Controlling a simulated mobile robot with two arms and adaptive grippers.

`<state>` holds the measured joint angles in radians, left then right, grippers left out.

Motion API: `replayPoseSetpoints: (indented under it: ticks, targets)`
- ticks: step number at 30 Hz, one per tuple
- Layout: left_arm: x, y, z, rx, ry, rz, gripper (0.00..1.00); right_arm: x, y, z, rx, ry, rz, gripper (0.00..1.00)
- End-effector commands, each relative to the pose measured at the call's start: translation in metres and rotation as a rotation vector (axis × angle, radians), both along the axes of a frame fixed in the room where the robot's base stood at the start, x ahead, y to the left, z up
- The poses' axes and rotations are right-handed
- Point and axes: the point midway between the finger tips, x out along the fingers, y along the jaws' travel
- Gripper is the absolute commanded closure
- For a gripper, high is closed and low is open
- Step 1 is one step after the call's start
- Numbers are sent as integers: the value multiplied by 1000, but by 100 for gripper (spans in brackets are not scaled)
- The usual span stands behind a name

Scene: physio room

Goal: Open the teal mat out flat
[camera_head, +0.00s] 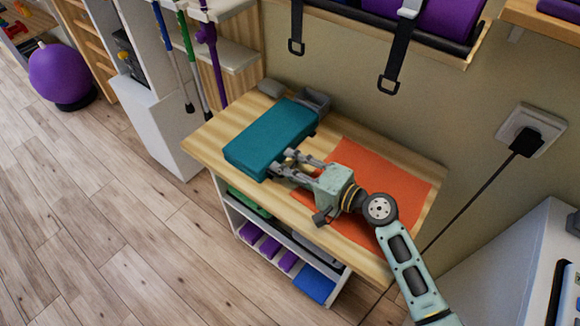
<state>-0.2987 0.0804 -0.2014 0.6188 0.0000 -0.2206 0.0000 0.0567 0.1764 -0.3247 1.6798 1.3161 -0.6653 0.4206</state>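The teal mat (270,136) lies folded into a thick oblong block on the wooden top of a low shelf unit. My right gripper (280,163) is at the mat's right side, near its front right corner. Its two fingers are apart, and their tips reach the mat's edge. I cannot tell whether a layer of the mat is between them.
An orange sheet (385,185) lies flat on the wooden top (205,137), under my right arm. A small grey box (315,101) and a grey item (271,88) are behind the mat. Poles (190,60) stand to the left. A strap (395,60) hangs above.

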Motion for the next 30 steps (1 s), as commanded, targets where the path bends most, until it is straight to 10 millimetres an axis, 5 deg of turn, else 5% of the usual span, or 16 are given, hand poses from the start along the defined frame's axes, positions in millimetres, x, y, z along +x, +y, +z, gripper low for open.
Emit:
replayPoseSetpoints:
  ticks: [4, 13, 30]
  targets:
    - [12, -1, 1, -3, -19, 0, 60, 0, 0, 0, 0, 0, 0, 75]
    - [4, 0, 0, -1, -7, 1, 60, 0, -1, -1, -1, 0, 0, 100]
    - [-3, 0, 2, 0, 3, 2, 60, -2, -1, -3, -13, 4, 3, 100]
